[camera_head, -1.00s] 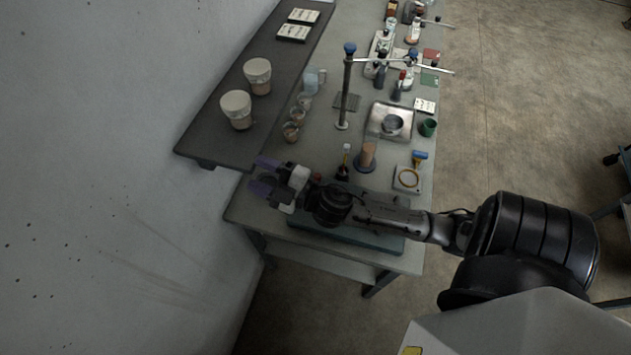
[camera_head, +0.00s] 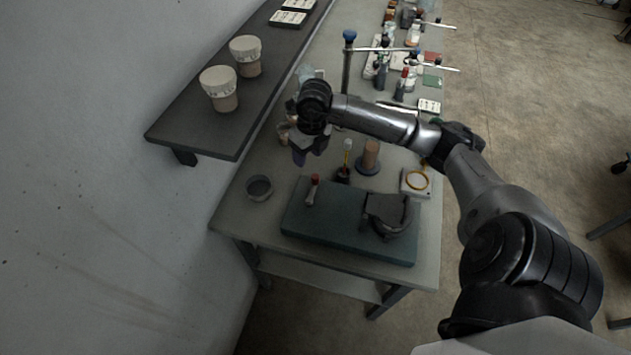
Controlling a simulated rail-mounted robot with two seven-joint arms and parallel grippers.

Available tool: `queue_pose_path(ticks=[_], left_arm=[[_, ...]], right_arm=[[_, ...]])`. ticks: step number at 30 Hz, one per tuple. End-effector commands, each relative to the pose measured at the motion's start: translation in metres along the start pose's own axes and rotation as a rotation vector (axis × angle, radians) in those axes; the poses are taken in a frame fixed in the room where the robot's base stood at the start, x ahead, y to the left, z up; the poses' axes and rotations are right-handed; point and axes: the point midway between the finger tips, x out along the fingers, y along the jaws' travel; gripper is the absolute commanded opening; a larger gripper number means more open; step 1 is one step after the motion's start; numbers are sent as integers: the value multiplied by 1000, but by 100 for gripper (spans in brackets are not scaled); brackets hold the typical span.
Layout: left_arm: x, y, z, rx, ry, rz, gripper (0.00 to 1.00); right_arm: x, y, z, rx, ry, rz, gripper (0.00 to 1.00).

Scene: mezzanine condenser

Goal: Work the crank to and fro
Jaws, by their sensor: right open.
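A dark green base plate (camera_head: 340,232) lies on the near end of the bench. On its left part stands a small handle with a red top (camera_head: 313,188) and a pale shaft, which looks like the crank's grip. A dark rounded metal part (camera_head: 388,212) sits on the plate's right part. How the handle joins it is too dark to tell. My right gripper (camera_head: 309,150) is open and empty, fingers pointing down, above the bench beyond the handle and apart from it. My left gripper is not in view.
A small dark bowl (camera_head: 259,188) stands left of the plate. A brown cylinder (camera_head: 369,157) and a ring on a pale plate (camera_head: 416,181) stand behind it. A shelf (camera_head: 190,130) with two cups juts from the left wall. A stand with a blue knob (camera_head: 349,36) rises behind my arm.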

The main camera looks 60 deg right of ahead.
Motion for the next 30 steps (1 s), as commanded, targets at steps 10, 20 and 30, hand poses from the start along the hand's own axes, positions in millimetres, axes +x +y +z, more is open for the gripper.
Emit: queue_pose_path(ticks=[10, 20, 30], left_arm=[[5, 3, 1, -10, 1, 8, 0], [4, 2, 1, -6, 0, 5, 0], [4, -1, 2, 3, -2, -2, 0]], right_arm=[[12, -31, 1, 54, 23, -128, 53], [73, -38, -1, 54, 24, -125, 53], [117, -43, -1, 52, 20, -124, 53]])
